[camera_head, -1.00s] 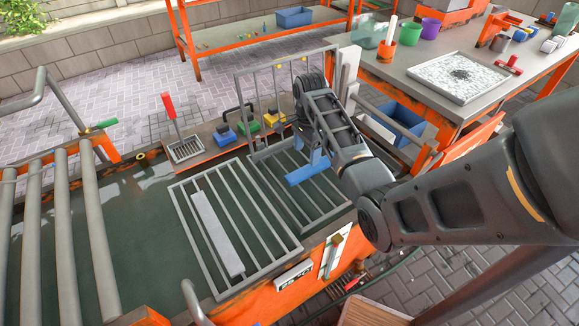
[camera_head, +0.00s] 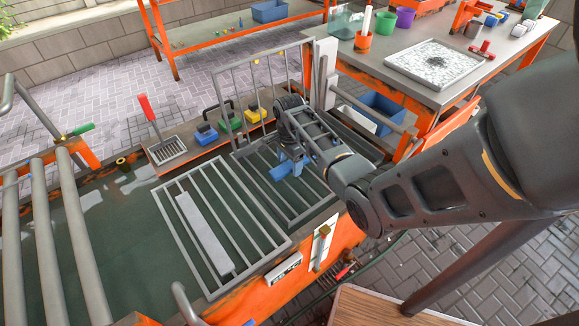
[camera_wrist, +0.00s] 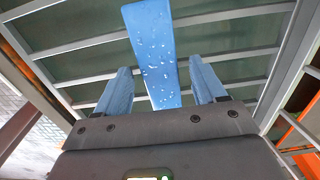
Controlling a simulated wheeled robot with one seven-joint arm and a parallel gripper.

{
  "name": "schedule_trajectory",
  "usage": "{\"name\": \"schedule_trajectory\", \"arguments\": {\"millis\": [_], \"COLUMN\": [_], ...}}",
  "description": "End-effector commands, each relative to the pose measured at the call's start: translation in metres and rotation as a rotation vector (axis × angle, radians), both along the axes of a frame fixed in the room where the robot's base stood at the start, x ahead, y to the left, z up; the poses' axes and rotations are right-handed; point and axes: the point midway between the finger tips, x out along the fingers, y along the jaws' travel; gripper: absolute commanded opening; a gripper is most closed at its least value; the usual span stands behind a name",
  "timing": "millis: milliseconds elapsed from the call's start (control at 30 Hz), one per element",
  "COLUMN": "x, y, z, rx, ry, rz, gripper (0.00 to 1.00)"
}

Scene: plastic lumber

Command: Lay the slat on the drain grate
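A blue slat with water drops (camera_wrist: 152,45) lies between the two blue fingers of my gripper (camera_wrist: 162,85) in the wrist view. Narrow gaps show on both sides, so my gripper looks open around it. In the head view, my gripper (camera_head: 288,160) is low over the right drain grate (camera_head: 308,200), and the blue slat (camera_head: 280,173) shows only in part beneath it. I cannot tell whether the slat touches the bars. A grey slat (camera_head: 205,235) lies lengthwise on the left drain grate (camera_head: 262,218).
A raised barred frame (camera_head: 262,75) stands behind the right grate. Grey rollers (camera_head: 85,255) are at left. A workbench with a tray (camera_head: 436,66) is at back right.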

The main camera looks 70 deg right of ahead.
Motion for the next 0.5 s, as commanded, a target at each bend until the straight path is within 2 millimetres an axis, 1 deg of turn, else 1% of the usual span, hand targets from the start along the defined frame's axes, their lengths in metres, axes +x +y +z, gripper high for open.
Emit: {"name": "schedule_trajectory", "arguments": {"millis": [33, 67, 500], "x": [0.0001, 0.0001, 0.0001], "y": [0.0001, 0.0001, 0.0002], "z": [0.0001, 0.0001, 0.0002], "rx": [0.000, 0.000, 0.000], "ry": [0.000, 0.000, 0.000], "rz": [0.000, 0.000, 0.000], "gripper": [0.65, 0.62, 0.20]}}
